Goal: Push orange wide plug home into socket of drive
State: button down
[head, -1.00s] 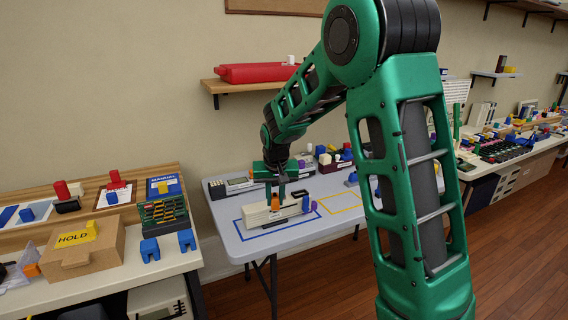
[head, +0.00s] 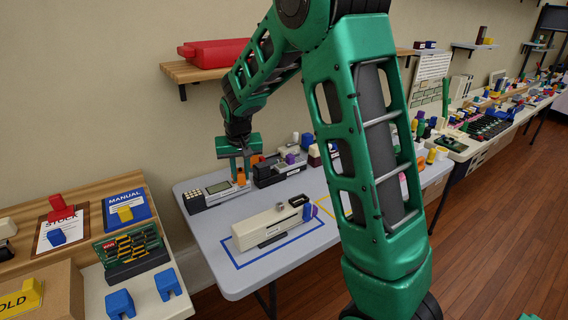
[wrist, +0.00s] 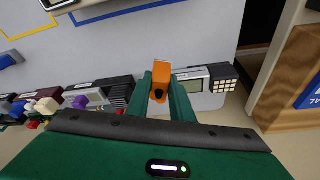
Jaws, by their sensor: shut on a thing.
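My gripper (head: 240,172) is shut on an orange plug (wrist: 161,75), which shows between the fingertips in the wrist view and at their lower end in the head view. The gripper hangs at the back left of the grey table, by a grey handheld (head: 208,194) with a screen and keypad. The handheld also shows right of the fingers in the wrist view (wrist: 212,84). I cannot tell whether the plug touches it. A long cream device (head: 262,230), perhaps the drive, lies apart from the gripper, inside a blue outline. A dark recess (head: 298,201) shows on its top.
A dark device (head: 279,170) with a purple piece stands right of the gripper at the back. A blue piece (head: 308,212) sits at the cream device's right end. A red case (head: 228,52) lies on a wall shelf above.

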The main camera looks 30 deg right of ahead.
jog(key=shift+w+d, duration=0.1)
jog(key=shift+w, duration=0.2)
jog(key=s+d+r+m+g+h, duration=0.1)
jog(key=s+d+r+m, duration=0.1)
jog(key=s+d+m, duration=0.4)
jog(key=s+d+r+m+g+h, duration=0.1)
jog(key=s+d+r+m+g, duration=0.1)
jog(key=s+d+m, duration=0.4)
jog(key=shift+s+d+r+m, duration=0.35)
jog(key=shift+s+m, duration=0.5)
jog(key=shift+m, duration=0.25)
jog(key=shift+a+f, duration=0.1)
jog(key=shift+f, duration=0.05)
jog(key=shift+f, duration=2.75)
jog(key=shift+s+f, duration=0.1)
jog(key=shift+f, duration=1.1)
